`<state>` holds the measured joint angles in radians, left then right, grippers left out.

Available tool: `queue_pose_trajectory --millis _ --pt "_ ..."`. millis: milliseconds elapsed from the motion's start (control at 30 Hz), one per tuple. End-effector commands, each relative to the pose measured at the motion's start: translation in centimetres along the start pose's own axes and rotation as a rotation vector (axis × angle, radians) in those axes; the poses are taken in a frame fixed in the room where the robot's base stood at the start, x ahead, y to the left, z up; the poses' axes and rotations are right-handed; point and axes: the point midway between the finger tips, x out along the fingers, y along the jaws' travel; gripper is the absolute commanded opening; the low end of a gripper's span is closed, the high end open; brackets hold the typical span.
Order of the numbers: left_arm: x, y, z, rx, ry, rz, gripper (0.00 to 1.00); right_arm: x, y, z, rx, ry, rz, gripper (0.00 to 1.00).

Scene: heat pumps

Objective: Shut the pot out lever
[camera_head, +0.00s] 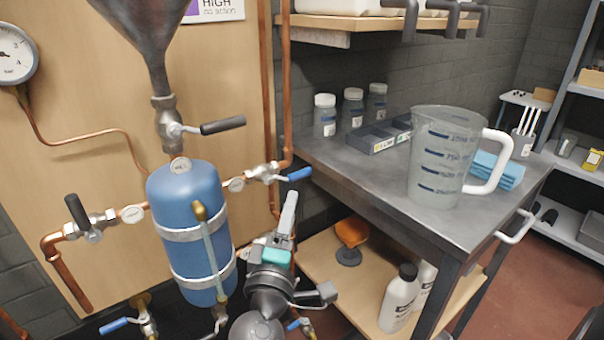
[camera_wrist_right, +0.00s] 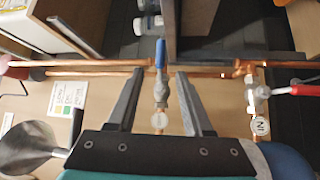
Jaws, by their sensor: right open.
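A blue tank, the pot (camera_head: 187,220), stands against a wooden panel with a funnel (camera_head: 150,30) above it. To its right, a valve with a blue lever (camera_head: 298,174) joins a short pipe to the upright copper pipe; its round tag (camera_head: 236,185) is too small to read surely. My right gripper (camera_head: 288,205) is open just below that lever in the head view. In the right wrist view, a blue lever (camera_wrist_right: 160,53) on its valve (camera_wrist_right: 160,92) lies between the spread fingers, apparently touching neither. The lever runs in line with its short pipe. My left gripper is out of view.
Black levers sit above the pot (camera_head: 223,126) and left of it (camera_head: 76,210). A blue lever (camera_head: 113,326) shows lower left. A metal bench (camera_head: 370,170) with a measuring jug (camera_head: 440,165) stands to the right. A red lever (camera_wrist_right: 292,90) shows in the wrist view.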

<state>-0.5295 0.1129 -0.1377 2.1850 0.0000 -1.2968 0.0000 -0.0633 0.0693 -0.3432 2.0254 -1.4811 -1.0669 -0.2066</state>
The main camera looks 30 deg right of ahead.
Motion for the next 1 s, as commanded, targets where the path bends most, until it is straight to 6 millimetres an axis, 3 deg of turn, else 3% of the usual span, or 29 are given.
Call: queue_pose_trajectory --millis 600,800,1000 --pt "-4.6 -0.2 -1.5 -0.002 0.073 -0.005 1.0 12.0 -0.1 0.0 -0.001 0.001 0.001 0.51" --pt "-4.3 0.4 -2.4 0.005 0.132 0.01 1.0 13.8 -0.1 -0.1 -0.001 0.002 -0.002 0.51" --pt "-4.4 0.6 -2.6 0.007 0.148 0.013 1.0 14.2 -0.1 -0.1 -0.001 0.003 -0.003 0.51"
